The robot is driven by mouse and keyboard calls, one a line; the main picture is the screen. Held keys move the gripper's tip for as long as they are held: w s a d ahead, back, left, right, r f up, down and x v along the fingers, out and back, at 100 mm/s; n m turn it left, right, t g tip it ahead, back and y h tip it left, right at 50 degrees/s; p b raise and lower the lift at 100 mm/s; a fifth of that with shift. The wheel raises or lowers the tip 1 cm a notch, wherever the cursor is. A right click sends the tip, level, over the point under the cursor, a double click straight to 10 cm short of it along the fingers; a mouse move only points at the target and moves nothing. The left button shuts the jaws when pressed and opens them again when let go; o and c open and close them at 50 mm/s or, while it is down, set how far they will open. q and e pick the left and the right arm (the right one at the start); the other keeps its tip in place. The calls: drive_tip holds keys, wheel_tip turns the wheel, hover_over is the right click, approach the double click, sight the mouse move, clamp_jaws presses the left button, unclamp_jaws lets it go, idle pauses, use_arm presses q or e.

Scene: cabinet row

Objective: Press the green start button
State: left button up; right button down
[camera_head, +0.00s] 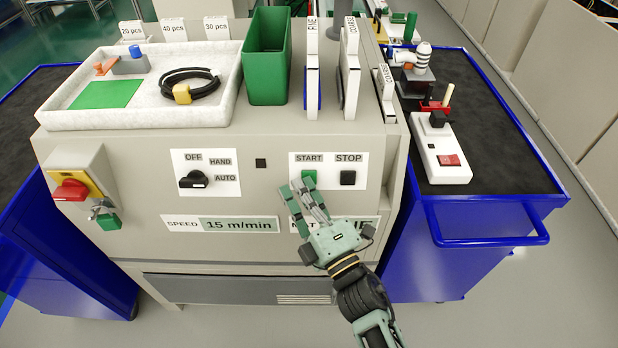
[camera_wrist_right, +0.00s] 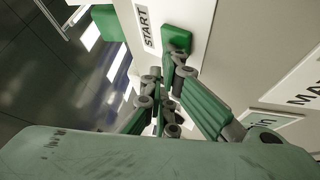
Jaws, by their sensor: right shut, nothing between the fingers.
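The green start button (camera_head: 309,177) sits under the START label on the white panel of the cabinet front. It also shows in the right wrist view (camera_wrist_right: 176,40), just beyond my fingertips. My right gripper (camera_head: 307,188) is shut and empty, with its fingers pointing up at the button. The fingertips (camera_wrist_right: 168,72) are at or very close to the button's lower edge; I cannot tell if they touch it. The black stop button (camera_head: 348,177) is to the right of the green one. My left gripper is not in view.
Left of the panel are a black rotary selector (camera_head: 194,180) and a red main switch (camera_head: 70,190). On top stand a white tray (camera_head: 150,118), a green bin (camera_head: 267,60) and upright signs. Blue carts (camera_head: 480,215) flank the cabinet.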

idle(0.5)
drive_tip(key=shift+s+r+p, duration=0.3)
drive_tip(key=shift+s+p, duration=0.05)
drive_tip(key=shift+s, duration=0.4)
drive_tip(key=s, duration=0.1)
drive_tip(key=s+r+p, duration=0.1)
drive_tip(key=s, duration=0.1)
drive_tip(key=s+r, duration=0.1)
drive_tip(key=shift+s+p, duration=0.3)
drive_tip(key=shift+p, duration=0.05)
drive_tip(key=shift+f, duration=0.1)
idle(0.4)
